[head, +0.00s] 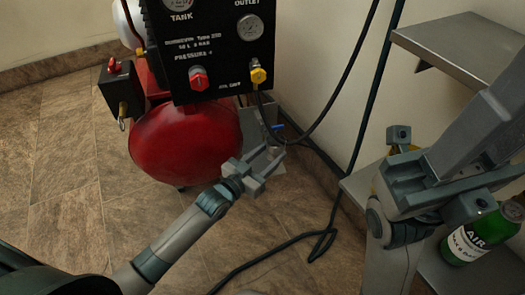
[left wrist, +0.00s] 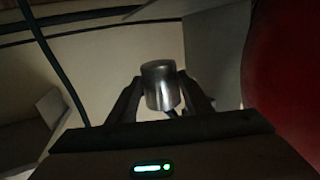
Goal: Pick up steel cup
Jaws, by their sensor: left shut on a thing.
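The steel cup (left wrist: 158,86) is a small shiny metal cylinder in the left wrist view. It sits between the two dark fingers of my left gripper (left wrist: 160,98), which are shut on it. In the head view my left gripper (head: 268,164) is low in front of the red compressor tank, near a grey box-like thing. There I cannot make out the cup apart from the grey fingers.
A red compressor tank (head: 185,140) with a black gauge panel (head: 210,50) stands behind my left gripper. A dark hose (head: 320,240) lies on the tiled floor. At the right are a metal shelf (head: 465,45) and a green AIR bottle (head: 470,238). Floor at left is clear.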

